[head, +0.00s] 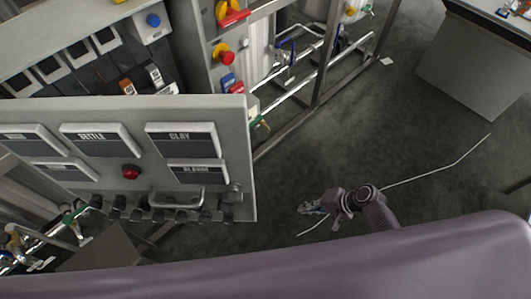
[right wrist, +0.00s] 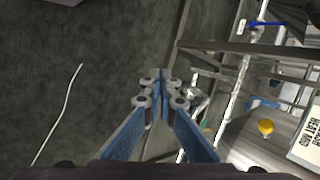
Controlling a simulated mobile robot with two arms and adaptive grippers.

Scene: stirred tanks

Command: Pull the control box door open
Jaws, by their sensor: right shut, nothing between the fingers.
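The control box door (head: 110,172) is a grey panel at the left of the head view. My right gripper (head: 310,208) is right of the door, apart from the handle, above the floor. In the right wrist view its blue fingers (right wrist: 161,84) are together with nothing between them. My left gripper is not in view.
Behind the door stands a metal pipe frame (head: 318,75) with a red-yellow switch (head: 224,54) on a grey post. A grey cabinet (head: 470,65) is at the upper right. A pale cable (head: 435,172) lies on the floor. The floor between is mostly clear.

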